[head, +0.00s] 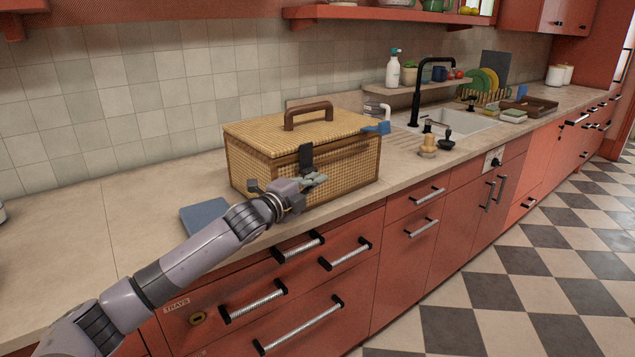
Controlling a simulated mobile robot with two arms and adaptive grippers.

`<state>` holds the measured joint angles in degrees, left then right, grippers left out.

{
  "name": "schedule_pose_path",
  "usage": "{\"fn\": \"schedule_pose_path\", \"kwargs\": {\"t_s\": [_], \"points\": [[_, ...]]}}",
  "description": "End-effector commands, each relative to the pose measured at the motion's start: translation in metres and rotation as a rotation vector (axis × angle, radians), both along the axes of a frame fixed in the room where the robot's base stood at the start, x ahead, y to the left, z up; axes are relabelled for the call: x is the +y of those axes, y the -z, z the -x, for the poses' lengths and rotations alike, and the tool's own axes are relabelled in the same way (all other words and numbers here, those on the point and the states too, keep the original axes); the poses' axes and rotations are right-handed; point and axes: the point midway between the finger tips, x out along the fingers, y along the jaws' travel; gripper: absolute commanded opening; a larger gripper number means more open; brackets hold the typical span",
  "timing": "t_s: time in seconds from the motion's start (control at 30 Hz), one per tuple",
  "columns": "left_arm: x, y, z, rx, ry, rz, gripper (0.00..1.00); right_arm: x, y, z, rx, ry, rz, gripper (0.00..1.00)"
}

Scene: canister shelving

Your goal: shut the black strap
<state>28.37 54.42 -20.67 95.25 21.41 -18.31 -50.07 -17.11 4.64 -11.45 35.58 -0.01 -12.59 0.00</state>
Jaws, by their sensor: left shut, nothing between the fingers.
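A wicker basket (345,168) with a flat lid and a brown handle (309,115) stands on the counter, its lid down. The black strap (306,157) hangs from the lid's front edge down over the front face. My left gripper (316,181) is shut and empty, right at the lower end of the strap in front of the basket. The gripper hides the strap's lower end, so I cannot tell whether it is fastened or whether the fingers touch it. My right gripper is not in view.
A blue-grey flat item (206,217) lies on the counter left of the basket. Right of it are a blue item (380,128), a wooden object (428,146), a black object (446,140) and the sink (462,122). Drawer handles (298,247) stick out below.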

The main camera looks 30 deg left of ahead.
Motion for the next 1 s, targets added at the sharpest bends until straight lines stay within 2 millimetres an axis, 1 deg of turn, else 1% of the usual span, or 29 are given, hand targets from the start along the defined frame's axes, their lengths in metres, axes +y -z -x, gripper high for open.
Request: {"fn": "schedule_pose_path", "kwargs": {"t_s": [0.3,0.83,1.0], "points": [[0.0056,0.0045,-0.0021,-0.027,-0.001,-0.076,0.0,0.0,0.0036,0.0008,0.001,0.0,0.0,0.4],[0.0058,0.0046,-0.0023,-0.029,0.0,-0.081,0.0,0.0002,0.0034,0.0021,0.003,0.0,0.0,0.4],[0.0043,0.0038,-0.0031,-0.029,0.0,-0.081,0.0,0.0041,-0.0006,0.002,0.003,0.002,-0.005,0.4]]}}
